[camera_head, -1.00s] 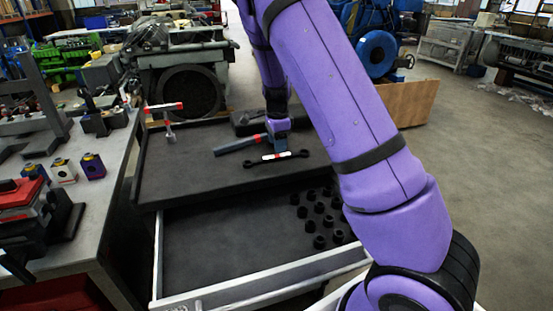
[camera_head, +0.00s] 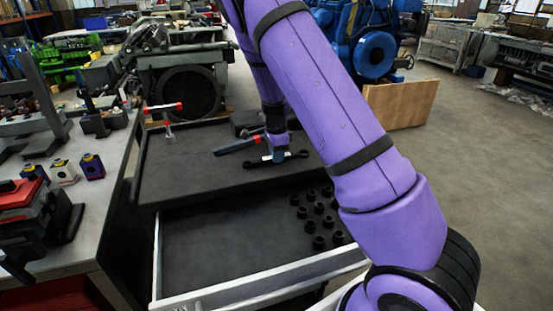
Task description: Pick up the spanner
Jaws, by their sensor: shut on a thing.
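The spanner (camera_head: 259,163) is dark with a ring at each end and a red and white band at its middle. It is at the right part of the black top tray (camera_head: 190,170). My gripper (camera_head: 278,156) points down from above and is shut on the spanner's middle. The fingers hide part of the shaft. I cannot tell whether the spanner touches the tray or is slightly above it.
A grey tool with red marks (camera_head: 235,147) lies just behind the spanner. A T-handled tool (camera_head: 167,116) stands at the tray's left. The open drawer (camera_head: 220,250) below holds several black sockets (camera_head: 318,220). A workbench (camera_head: 105,200) stands at the left.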

